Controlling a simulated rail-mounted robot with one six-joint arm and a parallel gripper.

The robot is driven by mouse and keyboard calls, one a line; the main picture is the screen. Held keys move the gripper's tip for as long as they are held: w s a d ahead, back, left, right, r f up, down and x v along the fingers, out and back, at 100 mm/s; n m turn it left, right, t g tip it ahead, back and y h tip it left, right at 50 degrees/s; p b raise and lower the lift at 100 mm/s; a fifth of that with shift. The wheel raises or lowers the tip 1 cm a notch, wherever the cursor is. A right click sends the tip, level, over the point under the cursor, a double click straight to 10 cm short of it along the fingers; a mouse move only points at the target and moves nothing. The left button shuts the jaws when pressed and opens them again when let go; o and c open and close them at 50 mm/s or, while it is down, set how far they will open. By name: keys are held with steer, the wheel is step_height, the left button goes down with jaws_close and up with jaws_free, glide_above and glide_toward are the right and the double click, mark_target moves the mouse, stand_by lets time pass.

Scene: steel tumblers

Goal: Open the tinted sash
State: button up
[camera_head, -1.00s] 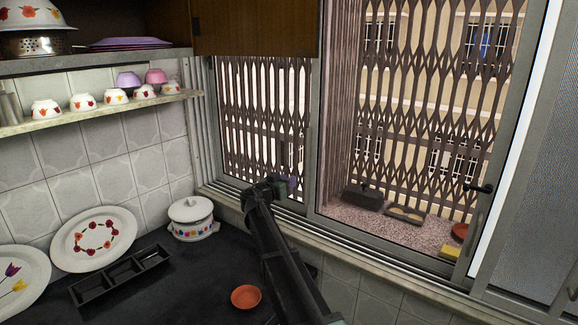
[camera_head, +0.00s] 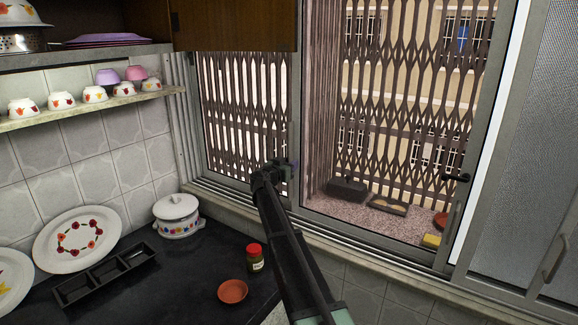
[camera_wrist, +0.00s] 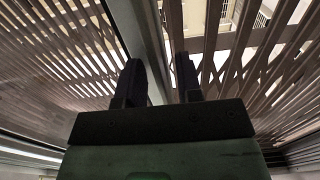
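The window has a left sash (camera_head: 243,180) with clear-looking glass, a wide middle pane (camera_head: 390,110) and a right sash with grey, textured glass (camera_head: 512,150). I cannot tell for sure which one is the tinted sash. The right sash has a pull handle (camera_head: 556,258); a dark latch (camera_head: 455,178) sits on the stile left of it. My gripper (camera_head: 272,165) is at the left sash's right stile. In the wrist view my gripper's two fingers (camera_wrist: 160,80) are apart, with the grey stile (camera_wrist: 150,35) just beyond them. Contact is unclear.
A dark counter below holds a lidded white pot (camera_head: 178,218), a red-lidded jar (camera_head: 254,258), an orange bowl (camera_head: 232,291) and a black tray (camera_head: 105,275). A wooden cabinet (camera_head: 235,25) hangs above the left sash. A metal lattice (camera_head: 410,90) stands outside the glass.

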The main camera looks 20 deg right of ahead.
steer(key=shift+c, duration=0.3)
jaws_close()
steer(key=shift+s, duration=0.15)
